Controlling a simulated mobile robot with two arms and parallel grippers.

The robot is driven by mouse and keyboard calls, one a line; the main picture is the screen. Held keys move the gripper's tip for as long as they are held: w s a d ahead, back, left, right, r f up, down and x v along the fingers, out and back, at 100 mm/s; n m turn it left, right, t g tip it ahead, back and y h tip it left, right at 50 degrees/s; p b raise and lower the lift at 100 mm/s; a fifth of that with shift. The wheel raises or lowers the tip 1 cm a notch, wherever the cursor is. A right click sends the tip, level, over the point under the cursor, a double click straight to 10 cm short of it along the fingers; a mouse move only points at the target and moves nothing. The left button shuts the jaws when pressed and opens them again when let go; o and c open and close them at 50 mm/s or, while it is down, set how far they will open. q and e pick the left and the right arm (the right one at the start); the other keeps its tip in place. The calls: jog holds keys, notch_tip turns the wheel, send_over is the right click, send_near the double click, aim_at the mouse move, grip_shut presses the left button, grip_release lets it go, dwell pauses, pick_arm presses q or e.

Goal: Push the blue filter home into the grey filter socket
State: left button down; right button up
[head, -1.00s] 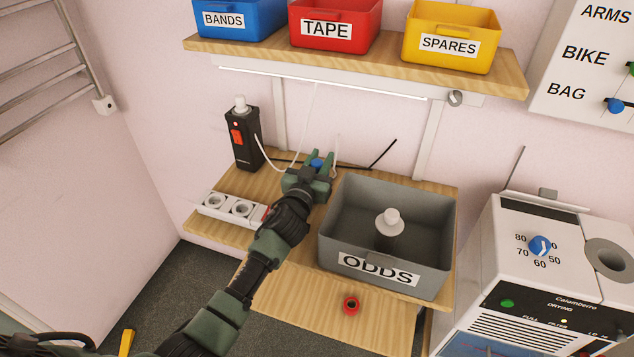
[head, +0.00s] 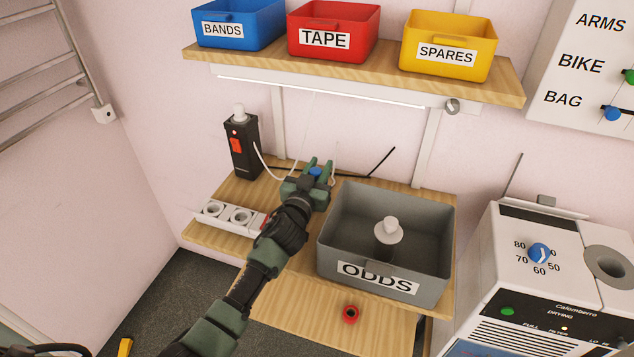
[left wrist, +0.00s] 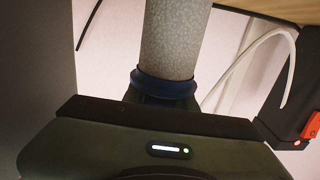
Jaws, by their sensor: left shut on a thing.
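My left gripper (head: 314,173) is above the wooden worktop, just left of the grey ODDS bin. It is shut on the blue filter (head: 315,171), of which only a small blue part shows in the head view. In the left wrist view the filter shows as a speckled grey cylinder with a dark blue collar (left wrist: 166,84) at the jaws; its far end is out of the picture. The grey filter socket (head: 597,271), a ring with a round hole, appears to be the one on top of the white machine at the right, well apart from the filter. My right gripper is not in view.
The ODDS bin (head: 340,262) holds a pale knobbed thing (head: 388,231). A black box with a red switch (head: 236,145) and a white socket strip (head: 228,215) stand left. A red ring (head: 351,314) lies in front. A shelf (head: 360,70) with bins overhangs. The white machine (head: 515,235) has a blue dial (head: 539,252).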

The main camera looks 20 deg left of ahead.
pick_arm(q)
jog(key=shift+r, duration=0.1)
notch_tip(320, 180, up, 20)
jog(key=p, duration=0.2)
dwell(0.8)
